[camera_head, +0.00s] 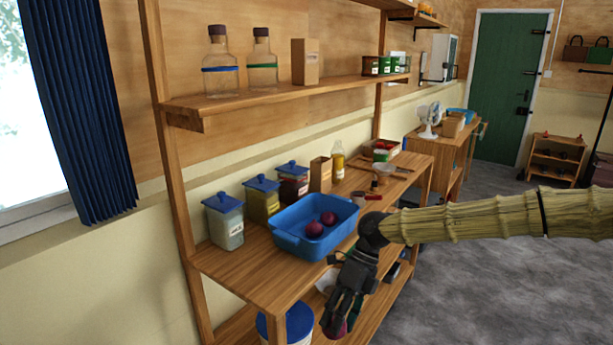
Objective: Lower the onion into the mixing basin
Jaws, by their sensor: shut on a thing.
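The blue mixing basin (285,240) sits on the wooden worktop. Two dark red onions (314,229) lie inside it. My gripper (338,318) points downward in front of the shelf unit, lower in the picture than the basin and apart from it. It is shut on a dark red onion (341,331), which shows only partly below the fingers. The fingers hide the rest of the onion.
Lidded jars (225,221) stand left of and behind the basin. A small carton (320,174) and an oil bottle (338,160) stand behind it. An upper shelf (290,93) with glass bottles hangs above. Grey floor at right is open.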

